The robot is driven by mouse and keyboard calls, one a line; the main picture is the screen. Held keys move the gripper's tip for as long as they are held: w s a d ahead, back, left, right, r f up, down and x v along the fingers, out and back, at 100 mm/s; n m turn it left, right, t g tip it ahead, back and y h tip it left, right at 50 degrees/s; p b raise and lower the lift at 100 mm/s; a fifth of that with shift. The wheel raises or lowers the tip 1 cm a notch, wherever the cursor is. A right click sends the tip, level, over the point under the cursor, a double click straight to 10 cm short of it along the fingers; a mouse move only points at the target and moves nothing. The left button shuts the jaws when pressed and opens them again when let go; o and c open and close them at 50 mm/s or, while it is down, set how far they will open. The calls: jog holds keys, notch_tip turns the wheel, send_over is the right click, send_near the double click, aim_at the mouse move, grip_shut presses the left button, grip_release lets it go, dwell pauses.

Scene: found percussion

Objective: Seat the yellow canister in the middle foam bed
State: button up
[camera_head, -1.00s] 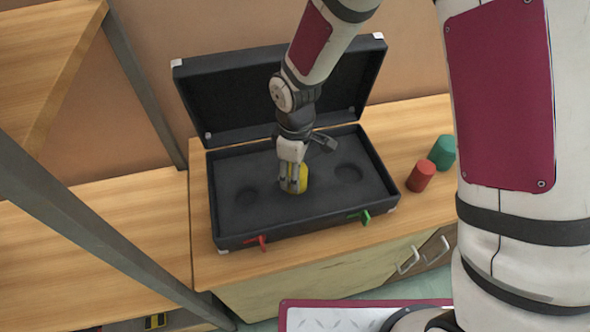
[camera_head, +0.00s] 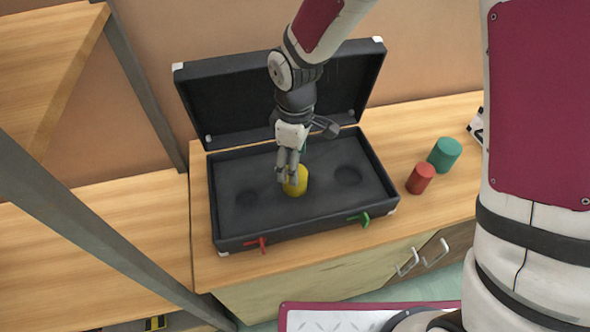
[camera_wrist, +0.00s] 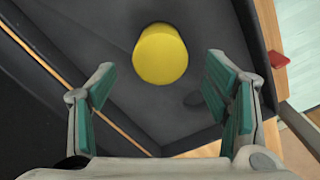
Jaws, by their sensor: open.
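The yellow canister (camera_head: 296,181) stands upright in the middle of the open black case (camera_head: 262,235), between a round hollow at left (camera_head: 247,198) and one at right (camera_head: 348,177). The middle foam bed itself is hidden under it. My gripper (camera_head: 287,180) is just above and beside the canister, partly in front of it. In the wrist view the canister (camera_wrist: 161,54) lies beyond the fingertips, and my gripper (camera_wrist: 165,85) is wide open with nothing between its green pads.
A red cylinder (camera_head: 420,178) and a green cylinder (camera_head: 445,154) stand on the wooden counter right of the case. The case lid (camera_head: 220,100) stands open behind. Red (camera_head: 258,243) and green (camera_head: 359,218) latches stick out in front. A grey post (camera_head: 90,220) is at left.

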notch_tip(320, 180, up, 7)
dwell(0.3)
jog(key=s+d+r+m+t, duration=0.2)
jog(key=s+d+r+m, duration=0.45)
jog(key=d+r, duration=0.6)
jog(key=s+d+r+m, duration=0.1)
jog(key=s+d+m, duration=0.3)
jog(key=s, duration=0.4)
jog(key=s+d+r+m+t, duration=0.1)
jog(key=s+d+r+m, duration=0.1)
jog(key=s, duration=0.6)
jog(key=shift+d+r+m, duration=0.25)
jog(key=shift+d+m, duration=0.65)
jog(key=shift+m, duration=0.05)
jog(key=shift+t, duration=0.6)
notch_tip(320, 180, up, 5)
jog(key=p, duration=0.4)
jog(key=shift+r, duration=0.2)
